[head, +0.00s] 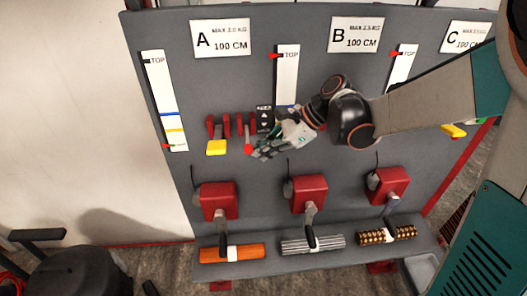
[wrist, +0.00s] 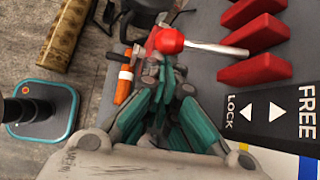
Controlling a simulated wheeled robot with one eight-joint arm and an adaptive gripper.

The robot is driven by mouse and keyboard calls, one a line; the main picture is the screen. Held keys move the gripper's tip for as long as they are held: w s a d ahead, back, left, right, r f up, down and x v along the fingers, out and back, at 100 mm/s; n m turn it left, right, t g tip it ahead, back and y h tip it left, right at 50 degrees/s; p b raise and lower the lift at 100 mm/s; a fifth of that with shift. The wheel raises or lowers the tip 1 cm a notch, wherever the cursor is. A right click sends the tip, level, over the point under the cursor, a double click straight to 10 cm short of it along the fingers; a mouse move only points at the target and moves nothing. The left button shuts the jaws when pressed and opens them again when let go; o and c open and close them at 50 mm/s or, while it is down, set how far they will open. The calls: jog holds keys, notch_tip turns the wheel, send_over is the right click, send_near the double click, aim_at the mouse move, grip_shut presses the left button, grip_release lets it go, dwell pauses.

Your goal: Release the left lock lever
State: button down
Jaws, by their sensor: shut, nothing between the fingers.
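The left lock lever (head: 247,141) is on the panel below sign A, a thin pale rod with a round red knob. In the wrist view its knob (wrist: 168,41) and rod (wrist: 216,48) show near the top. The rod points toward the LOCK end of a black FREE/LOCK plate (wrist: 268,112), which also stands beside the lever in the head view (head: 264,118). My gripper (head: 258,153) is shut and empty, just right of the knob in the head view. In the wrist view its teal fingers (wrist: 163,75) end close to the knob; I cannot tell whether they touch.
Red fins (head: 227,126) and a yellow tab (head: 217,147) sit left of the lever. Red boxes with hooks (head: 219,200) are below, above an orange roll (head: 215,254), a grey roll (head: 295,246) and a brown patterned roll (head: 370,238). A dark stool-like object (head: 70,275) stands at lower left.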

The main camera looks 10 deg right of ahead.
aim_at(249, 146)
jog(key=shift+m+g, duration=0.4)
jog(key=shift+g, duration=0.3)
jog(key=shift+s+r, duration=0.15)
jog(key=shift+r, duration=2.9)
jog(key=shift+r, duration=0.15)
